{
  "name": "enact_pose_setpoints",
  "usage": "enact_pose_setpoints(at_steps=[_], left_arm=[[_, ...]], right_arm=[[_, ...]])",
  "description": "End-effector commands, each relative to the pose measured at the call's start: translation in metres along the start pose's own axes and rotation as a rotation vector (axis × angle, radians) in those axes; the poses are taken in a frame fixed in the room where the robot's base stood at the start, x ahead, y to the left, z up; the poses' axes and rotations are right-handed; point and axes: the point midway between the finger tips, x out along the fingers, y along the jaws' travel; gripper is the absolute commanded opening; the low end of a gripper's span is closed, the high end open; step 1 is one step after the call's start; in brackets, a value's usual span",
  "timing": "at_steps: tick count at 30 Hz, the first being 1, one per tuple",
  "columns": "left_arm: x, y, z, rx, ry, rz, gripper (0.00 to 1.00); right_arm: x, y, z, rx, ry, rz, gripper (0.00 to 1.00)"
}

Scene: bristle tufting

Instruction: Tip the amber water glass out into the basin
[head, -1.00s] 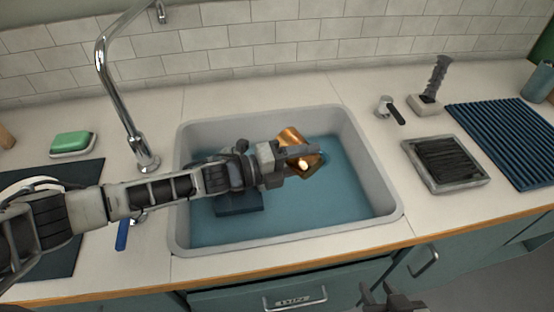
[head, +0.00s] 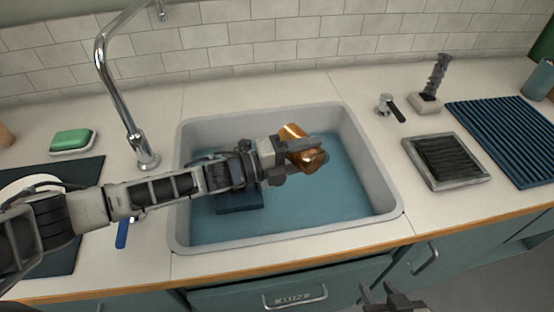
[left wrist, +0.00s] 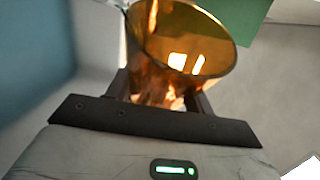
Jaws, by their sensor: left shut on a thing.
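The amber water glass (head: 294,132) is held tilted well over from upright above the basin (head: 385,190). My left gripper (head: 306,153) is shut on the glass, with a finger across its side. In the left wrist view the glass (left wrist: 165,50) sits between the fingers, its wide rim and inner wall showing; I see no clear water in it. The basin below holds blue-tinted water or has a blue floor; I cannot tell which. My right gripper (head: 384,293) is at the bottom edge, its fingers apart and empty, partly cut off.
A chrome tap (head: 128,120) stands behind the basin's left side. A dark block (head: 238,202) lies in the basin under my left arm. A green soap bar (head: 72,141) is at left. A brush (head: 432,85), a framed dark pad (head: 445,163) and a ribbed blue mat (head: 510,140) are at right.

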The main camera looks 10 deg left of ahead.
Motion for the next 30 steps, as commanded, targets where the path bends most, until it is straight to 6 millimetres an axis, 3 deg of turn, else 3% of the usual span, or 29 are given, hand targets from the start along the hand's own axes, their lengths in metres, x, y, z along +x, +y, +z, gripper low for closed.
enact_pose_setpoints(at_steps=[23,30], left_arm=[[-0.001,-0.013,0.003,-0.087,0.001,-0.039,0.19],[-0.002,-0.026,0.006,-0.150,0.001,-0.065,0.19]], right_arm=[[-0.001,0.000,-0.005,-0.001,0.008,0.000,0.36],[-0.002,0.001,-0.010,-0.001,0.013,0.002,0.36]])
